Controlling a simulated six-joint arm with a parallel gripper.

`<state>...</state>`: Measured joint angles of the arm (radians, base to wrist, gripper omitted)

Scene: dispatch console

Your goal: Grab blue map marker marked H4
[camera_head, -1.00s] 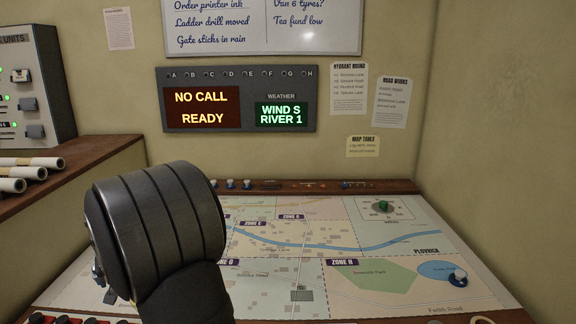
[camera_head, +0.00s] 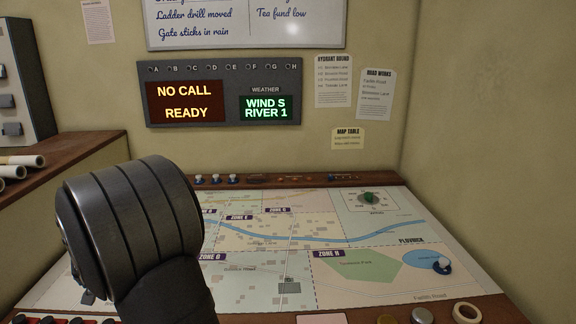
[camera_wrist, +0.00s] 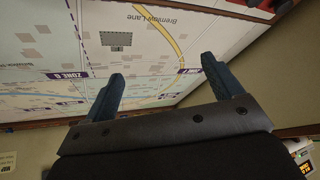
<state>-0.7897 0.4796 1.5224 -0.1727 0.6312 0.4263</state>
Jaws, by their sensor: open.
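A blue and white marker (camera_head: 441,266) stands on the map (camera_head: 330,289) in Zone H, beside the blue pond at the right. Several small blue and white markers (camera_head: 215,180) stand on the rear rail of the map table. No H4 mark can be read on any of them. My gripper (camera_wrist: 162,68) shows in the wrist view with its two blue fingers apart and nothing between them. It is over the map, and no marker shows near its fingers there.
A green-knobbed dial (camera_head: 369,197) sits at the map's back right. Rolled papers (camera_head: 18,166) lie on the left shelf. The map's middle and right are clear of my arm.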

